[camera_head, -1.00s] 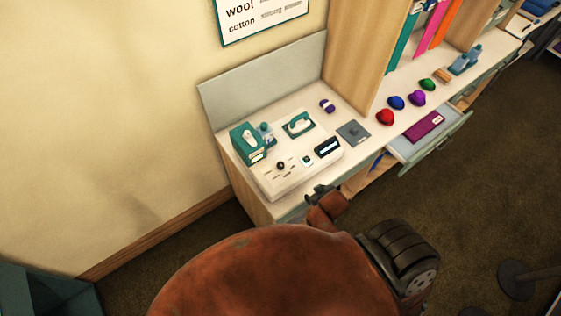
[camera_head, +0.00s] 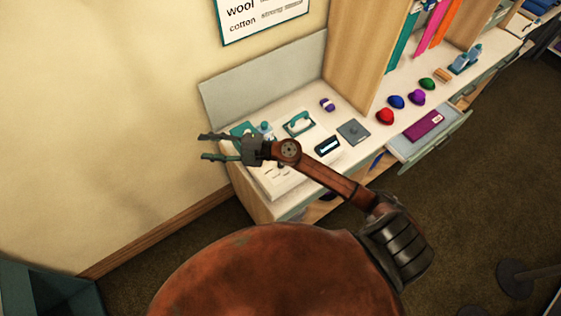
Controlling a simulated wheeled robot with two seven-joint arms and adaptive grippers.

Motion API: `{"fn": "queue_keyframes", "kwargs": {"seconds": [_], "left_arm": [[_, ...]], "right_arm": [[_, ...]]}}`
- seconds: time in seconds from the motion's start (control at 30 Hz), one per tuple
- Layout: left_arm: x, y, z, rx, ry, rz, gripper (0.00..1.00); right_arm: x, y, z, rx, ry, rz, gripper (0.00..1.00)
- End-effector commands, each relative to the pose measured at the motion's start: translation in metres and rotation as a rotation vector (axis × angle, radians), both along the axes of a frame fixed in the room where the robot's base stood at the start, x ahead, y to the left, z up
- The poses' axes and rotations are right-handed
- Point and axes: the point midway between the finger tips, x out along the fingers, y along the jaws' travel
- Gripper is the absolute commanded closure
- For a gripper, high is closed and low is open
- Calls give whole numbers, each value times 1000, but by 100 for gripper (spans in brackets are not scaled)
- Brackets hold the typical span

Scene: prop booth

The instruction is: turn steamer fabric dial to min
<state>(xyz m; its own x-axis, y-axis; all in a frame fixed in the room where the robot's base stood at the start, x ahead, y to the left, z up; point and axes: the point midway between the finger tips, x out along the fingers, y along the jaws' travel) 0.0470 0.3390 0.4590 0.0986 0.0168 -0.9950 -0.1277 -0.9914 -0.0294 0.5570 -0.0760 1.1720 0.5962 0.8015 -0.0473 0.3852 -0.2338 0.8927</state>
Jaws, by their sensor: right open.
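The steamer base is a white slab (camera_head: 275,184) at the front left of the counter, with a dark display (camera_head: 328,147) and a teal iron-like head (camera_head: 299,123) on or behind it. The black dial seen earlier on the slab is now mostly or fully hidden behind my right arm and wrist. My left gripper is not in view.
A blue bottle (camera_head: 265,130) stands beside the teal box. A purple yarn roll (camera_head: 327,104) and a grey plate (camera_head: 353,132) lie behind and to the right. Colored balls, including a red one (camera_head: 386,116), line the counter. An open drawer (camera_head: 412,147) juts out at the right.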

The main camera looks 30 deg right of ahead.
Motion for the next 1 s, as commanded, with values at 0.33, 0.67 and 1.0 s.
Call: {"fn": "queue_keyframes", "kwargs": {"seconds": [0.33, 0.67, 1.0], "left_arm": [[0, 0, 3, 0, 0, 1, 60], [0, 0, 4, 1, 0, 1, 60], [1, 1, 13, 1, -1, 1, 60]], "right_arm": [[-28, -105, -173, -924, 430, 324, 59], [-30, -244, -186, -1310, 761, 181, 59], [-32, -246, -230, -1318, 774, 179, 59]]}}
